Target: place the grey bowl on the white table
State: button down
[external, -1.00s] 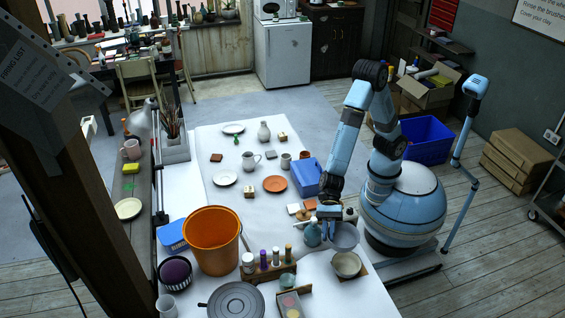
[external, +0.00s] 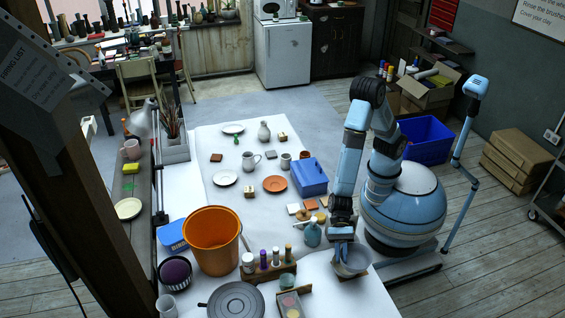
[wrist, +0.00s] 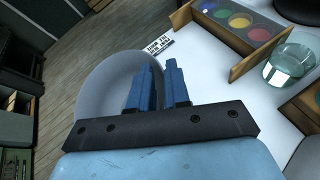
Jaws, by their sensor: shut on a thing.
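The grey bowl (external: 355,260) is held at the right edge of the white table (external: 323,277) in the external view. My gripper (external: 341,262) points down at its left side and is shut on its rim. In the wrist view the bowl (wrist: 103,88) shows large and pale, left of centre. The blue fingers of my gripper (wrist: 162,88) stand along its right side, one of them over the bowl. The exact gap between the bowl and what lies below it cannot be told.
A teal glass bottle (external: 312,235) stands close to the left of my gripper. A paint rack (external: 268,274) and an orange bucket (external: 212,241) stand farther left. The table's middle has bare patches between crockery.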

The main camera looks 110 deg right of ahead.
jog(key=shift+w+a+f, duration=1.1)
jog(key=shift+w+f, duration=0.3)
jog(key=shift+w+a+f, duration=1.05)
jog(key=shift+w+f, duration=0.3)
jog(key=shift+f, duration=0.05)
jog(key=shift+w+a+f, duration=1.1)
jog(key=shift+w+f, duration=0.3)
jog(key=shift+f, duration=1.55)
jog(key=shift+f, duration=0.1)
jog(key=c, duration=1.1)
grip_release()
